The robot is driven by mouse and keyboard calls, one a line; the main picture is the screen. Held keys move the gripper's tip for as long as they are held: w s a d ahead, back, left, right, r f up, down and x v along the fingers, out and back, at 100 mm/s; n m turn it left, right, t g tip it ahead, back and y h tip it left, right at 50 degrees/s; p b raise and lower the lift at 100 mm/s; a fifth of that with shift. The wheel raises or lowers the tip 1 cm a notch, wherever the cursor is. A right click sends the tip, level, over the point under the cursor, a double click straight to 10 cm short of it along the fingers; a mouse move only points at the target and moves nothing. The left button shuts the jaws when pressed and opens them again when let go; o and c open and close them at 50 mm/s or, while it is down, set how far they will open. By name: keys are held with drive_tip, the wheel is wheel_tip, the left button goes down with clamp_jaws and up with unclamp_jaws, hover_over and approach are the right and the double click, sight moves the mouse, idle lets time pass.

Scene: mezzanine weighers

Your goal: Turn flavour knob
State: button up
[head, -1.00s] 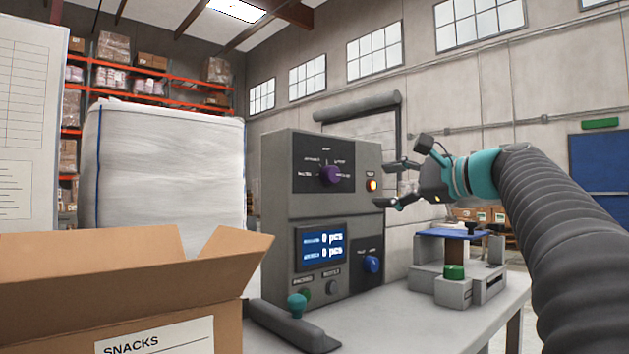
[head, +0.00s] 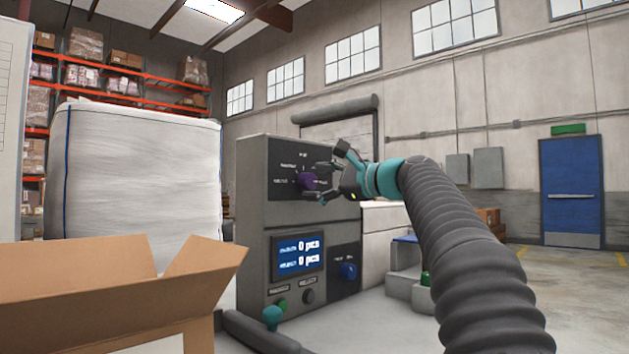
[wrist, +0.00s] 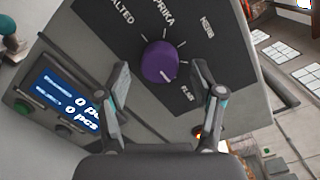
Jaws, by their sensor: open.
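The purple flavour knob (head: 306,181) is on the dark upper panel of the grey machine (head: 260,230). In the wrist view the knob (wrist: 160,62) is ringed by labels; SALTED, PAPRIKA and PLAIN can be made out. A small light mark shows on its lower right, roughly toward PLAIN. My gripper (head: 319,181) is open in front of the panel, its fingers at the knob. In the wrist view the open gripper (wrist: 161,70) has one finger on each side of the knob, with gaps showing. Whether the tips touch the panel I cannot tell.
A lit screen (head: 297,255) reads 0 pcs twice. Below the panel are a blue knob (head: 348,271), a green button (head: 282,304) and a teal-topped handle (head: 272,317). An open cardboard box (head: 90,290) stands at the front left. Floor at the right is clear.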

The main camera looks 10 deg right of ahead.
drive_tip(key=shift+w+a, duration=0.4)
drive_tip(key=shift+w, duration=0.1)
drive_tip(key=c, duration=1.1)
drive_tip(key=shift+c, duration=0.2)
